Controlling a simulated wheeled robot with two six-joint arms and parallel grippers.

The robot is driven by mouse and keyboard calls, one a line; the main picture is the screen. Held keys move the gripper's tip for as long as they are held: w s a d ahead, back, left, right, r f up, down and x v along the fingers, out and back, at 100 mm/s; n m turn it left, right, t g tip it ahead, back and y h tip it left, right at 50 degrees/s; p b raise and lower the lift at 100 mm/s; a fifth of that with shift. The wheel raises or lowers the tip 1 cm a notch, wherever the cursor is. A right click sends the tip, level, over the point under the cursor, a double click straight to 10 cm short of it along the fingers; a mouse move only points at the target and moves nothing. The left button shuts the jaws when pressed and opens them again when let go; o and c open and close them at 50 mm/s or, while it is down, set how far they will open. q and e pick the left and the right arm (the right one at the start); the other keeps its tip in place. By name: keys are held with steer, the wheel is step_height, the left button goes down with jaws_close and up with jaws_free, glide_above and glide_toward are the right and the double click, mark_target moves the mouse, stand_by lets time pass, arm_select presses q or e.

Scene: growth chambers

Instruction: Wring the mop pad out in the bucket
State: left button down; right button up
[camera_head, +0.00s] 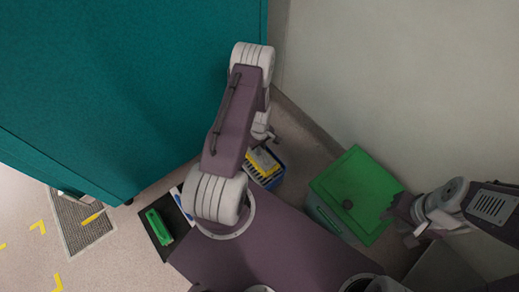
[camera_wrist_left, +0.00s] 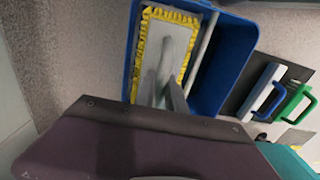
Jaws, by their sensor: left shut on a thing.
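The blue bucket (camera_head: 275,183) stands on the floor beyond my left arm; its wall also fills the top of the left wrist view (camera_wrist_left: 232,62). The mop pad (camera_head: 262,161), pale with a yellow fringe, is at the bucket's mouth, and shows larger in the left wrist view (camera_wrist_left: 182,29). My left gripper (camera_head: 265,134) is over the pad and shut on it; its fingers (camera_wrist_left: 163,68) hide the grip itself. A pale bar runs along the pad's right side in the wrist view. My right gripper (camera_head: 408,228) is beside the green-lidded bin, its jaws unclear.
The green-lidded bin (camera_head: 352,190) stands right of the bucket, near the pale wall (camera_head: 400,80). A dark mat (camera_head: 153,236) with a green-handled tool (camera_head: 159,226) and a blue-handled one (camera_wrist_left: 266,87) lies left. A teal cabinet (camera_head: 110,90) fills the upper left.

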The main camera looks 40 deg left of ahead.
arm_select(q)
step_height(320, 180, up, 8)
steer(key=p, duration=0.6)
steer(key=shift+r+p, duration=0.1)
steer(key=shift+p, duration=0.2)
